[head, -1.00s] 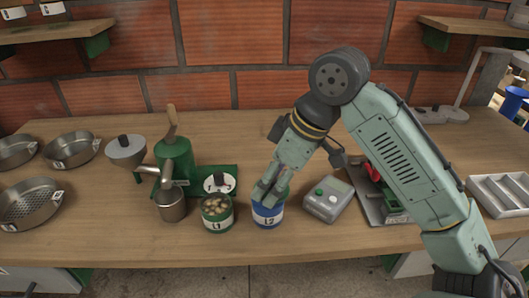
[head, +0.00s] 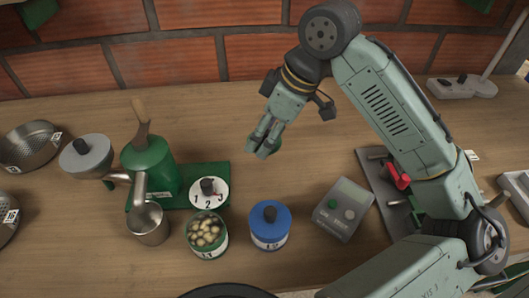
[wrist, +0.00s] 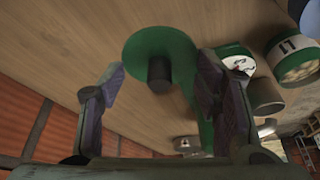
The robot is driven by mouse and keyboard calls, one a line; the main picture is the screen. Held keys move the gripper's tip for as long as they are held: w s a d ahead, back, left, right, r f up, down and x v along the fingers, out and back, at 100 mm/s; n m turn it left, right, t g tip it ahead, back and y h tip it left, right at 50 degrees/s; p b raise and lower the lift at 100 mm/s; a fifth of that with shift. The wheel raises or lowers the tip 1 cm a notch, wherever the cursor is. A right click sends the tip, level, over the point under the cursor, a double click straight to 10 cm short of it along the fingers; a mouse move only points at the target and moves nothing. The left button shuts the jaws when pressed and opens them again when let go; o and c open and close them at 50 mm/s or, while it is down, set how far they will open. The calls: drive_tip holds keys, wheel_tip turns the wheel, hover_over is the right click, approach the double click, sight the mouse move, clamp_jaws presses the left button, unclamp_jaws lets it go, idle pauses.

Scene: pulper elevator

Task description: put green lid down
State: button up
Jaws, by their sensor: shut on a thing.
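The green lid (head: 277,145) is partly hidden behind my gripper (head: 262,148) in the head view. In the wrist view the green lid (wrist: 146,42) is a round disc, with its dark knob (wrist: 159,74) between my two fingers. My gripper is shut on the lid. It holds the lid at the bare table area behind the blue tin; I cannot tell whether the lid touches the wood. The green L1 tin (head: 207,242) stands open in front, with pale round pieces inside.
The blue tin (head: 270,240) has its blue lid on. The green pulper (head: 150,165) and a metal cup (head: 148,226) stand to the left. A grey scale (head: 343,209) and a tray with a red handle (head: 397,175) are to the right.

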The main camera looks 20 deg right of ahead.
sight(259, 165)
wheel_tip(259, 165, down, 2)
drive_tip(key=shift+s+f, duration=0.15)
drive_tip(key=shift+f, duration=0.1)
drive_tip(key=shift+f+p, duration=0.3)
drive_tip(key=shift+f, duration=2.05)
drive_tip(key=shift+f, duration=0.15)
drive_tip(key=o, duration=0.9)
drive_tip(key=b+v, duration=0.1)
drive_tip(key=v, duration=1.1)
